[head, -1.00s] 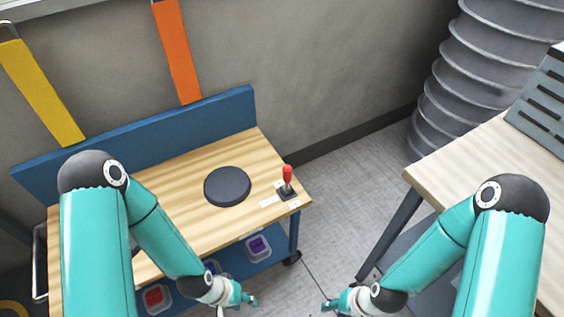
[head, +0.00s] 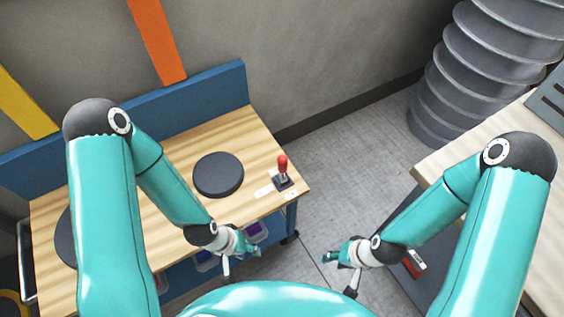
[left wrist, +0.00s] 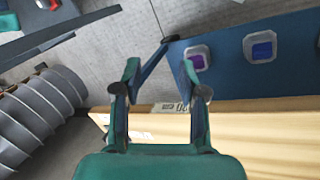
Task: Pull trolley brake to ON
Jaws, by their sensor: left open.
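The trolley (head: 110,185) has a wooden top and a blue back panel. Its brake lever (head: 282,168) has a red knob on a dark base, near the right end of the top, and stands roughly upright. Pale labels (head: 264,191) lie beside the base. My left gripper (head: 254,250) is in front of the trolley's front edge, nearer to me than the lever and apart from it. In the left wrist view its fingers (left wrist: 160,88) are spread and empty; the lever is not visible there. My right gripper (head: 328,257) is over the floor gap; its jaw state is unclear.
A dark round disc (head: 218,174) lies on the trolley top, left of the lever. Containers (head: 256,231) sit on the lower blue shelf. A second wooden table (head: 470,150) stands at right, with a grey ribbed duct (head: 470,75) behind it. Grey floor (head: 350,160) between them is clear.

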